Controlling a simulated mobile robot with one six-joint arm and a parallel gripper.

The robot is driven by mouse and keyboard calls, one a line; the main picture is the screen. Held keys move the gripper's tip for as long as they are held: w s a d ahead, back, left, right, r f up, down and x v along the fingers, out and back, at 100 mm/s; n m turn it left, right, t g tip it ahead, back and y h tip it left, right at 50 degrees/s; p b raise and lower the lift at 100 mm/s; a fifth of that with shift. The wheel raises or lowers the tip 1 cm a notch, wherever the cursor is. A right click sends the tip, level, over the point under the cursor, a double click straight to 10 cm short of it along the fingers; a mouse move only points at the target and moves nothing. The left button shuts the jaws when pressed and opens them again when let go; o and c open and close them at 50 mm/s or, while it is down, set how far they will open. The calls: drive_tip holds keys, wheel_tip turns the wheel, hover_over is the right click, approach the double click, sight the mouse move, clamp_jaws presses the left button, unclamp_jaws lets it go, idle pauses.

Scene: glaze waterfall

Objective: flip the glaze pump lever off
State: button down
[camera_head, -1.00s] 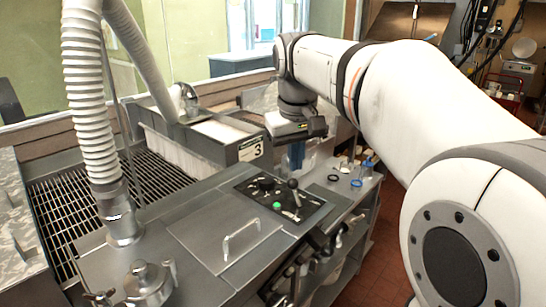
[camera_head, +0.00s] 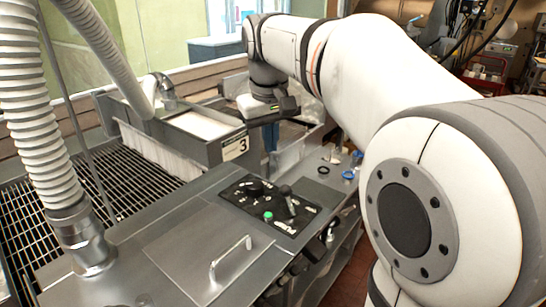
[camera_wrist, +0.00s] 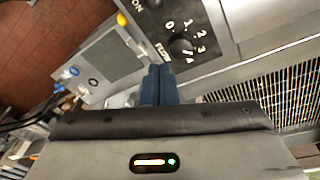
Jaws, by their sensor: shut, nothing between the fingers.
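The black control panel (camera_head: 250,212) is set in the grey metal counter. A round flow dial (camera_head: 255,188) sits on the panel's far side; the dial also shows in the wrist view (camera_wrist: 181,47), with numbers and the word FLOW. My gripper (camera_head: 271,146) is beyond the panel, pointing down, apart from the lever. Its blue fingers are together and empty in the wrist view (camera_wrist: 160,70). I cannot tell the lever's on or off position.
A grey trough with a number 3 tag (camera_head: 235,147) stands behind the panel, close left of my gripper. A ribbed hose (camera_head: 38,130) rises at the left. A lid handle (camera_head: 232,256) sticks up in front.

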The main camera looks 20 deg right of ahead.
sight(289, 201)
drive_tip(key=f, duration=0.2)
drive_tip(key=w+f, duration=0.1)
drive_tip(key=f, duration=0.5)
drive_tip(key=shift+w+d+f+p, duration=0.15)
drive_tip(key=shift+d+f+p, duration=0.15)
drive_tip(key=shift+d, duration=0.1)
drive_tip(key=s, duration=0.2)
drive_tip(key=s+p, duration=0.1)
drive_tip(key=shift+d+r, duration=0.2)
drive_tip(key=shift+r, duration=0.1)
drive_tip(key=shift+s, duration=0.35)
drive_tip(key=shift+s, duration=0.1)
drive_tip(key=shift+a, duration=0.25)
drive_tip(key=shift+d+f, duration=0.1)
drive_tip(key=shift+d, duration=0.05)
drive_tip(key=shift+s+t+b, duration=0.1)
drive_tip(key=shift+t+b, duration=0.2)
drive_tip(key=shift+b, duration=0.1)
